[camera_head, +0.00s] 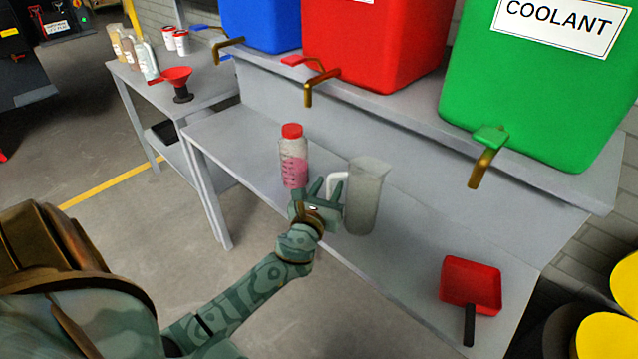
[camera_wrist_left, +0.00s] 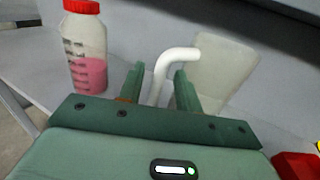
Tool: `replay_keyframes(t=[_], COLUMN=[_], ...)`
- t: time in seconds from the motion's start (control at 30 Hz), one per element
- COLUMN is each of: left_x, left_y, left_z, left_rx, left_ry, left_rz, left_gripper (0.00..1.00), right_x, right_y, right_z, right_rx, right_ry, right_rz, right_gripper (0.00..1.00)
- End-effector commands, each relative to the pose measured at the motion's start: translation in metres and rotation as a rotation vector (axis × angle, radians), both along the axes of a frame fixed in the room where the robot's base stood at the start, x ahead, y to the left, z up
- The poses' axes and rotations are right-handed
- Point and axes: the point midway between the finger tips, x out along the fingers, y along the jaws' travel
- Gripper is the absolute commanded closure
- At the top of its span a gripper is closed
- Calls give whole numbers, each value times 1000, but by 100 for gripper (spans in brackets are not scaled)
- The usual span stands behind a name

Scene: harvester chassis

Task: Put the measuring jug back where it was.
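The measuring jug (camera_head: 364,196) is a translucent grey jug with a white handle. It stands upright on the grey bench (camera_head: 235,132), below the tanks. My left gripper (camera_head: 326,188) is at the handle side of the jug, its fingers pointing at it. In the left wrist view the white handle (camera_wrist_left: 176,56) shows between the two fingers (camera_wrist_left: 158,82), with a gap visible on its left. The fingers are apart and look open around the handle, not closed on it. The jug body (camera_wrist_left: 222,68) lies behind the right finger. My right gripper is not in view.
A red-capped bottle of pink liquid (camera_head: 293,158) stands just left of the jug. A red dustpan-like scoop (camera_head: 470,285) lies to the right. Blue (camera_head: 262,22), red (camera_head: 372,45) and green (camera_head: 540,85) tanks with taps stand on the shelf above. A red funnel (camera_head: 176,77) stands on the left table.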

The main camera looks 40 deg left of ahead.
Motion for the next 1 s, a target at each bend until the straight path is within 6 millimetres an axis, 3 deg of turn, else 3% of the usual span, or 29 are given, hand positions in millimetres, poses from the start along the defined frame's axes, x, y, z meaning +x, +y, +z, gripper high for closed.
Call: replay_keyframes(t=[0.2,0.4,0.57,0.8,0.87,0.9,0.97,1.0], left_x=[-50,-85,-97,-98,-99,-100,-105,-112], left_y=[-18,-30,-34,-34,-35,-35,-38,-41], left_z=[-1,-2,0,-3,-16,-32,-71,-106], left_rx=[-2,-3,-2,-10,-53,-112,-251,-381], left_ry=[3,1,-1,3,22,45,99,147], left_rz=[-1,-1,0,-1,-2,-3,4,19], left_gripper=[66,66,66,66,66,66,66,66], right_x=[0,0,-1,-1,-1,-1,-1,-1], right_y=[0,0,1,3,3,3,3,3], right_z=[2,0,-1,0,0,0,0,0], right_rx=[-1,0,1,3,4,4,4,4], right_ry=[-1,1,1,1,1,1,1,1], right_rz=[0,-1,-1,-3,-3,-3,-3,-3], right_gripper=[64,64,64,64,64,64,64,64])
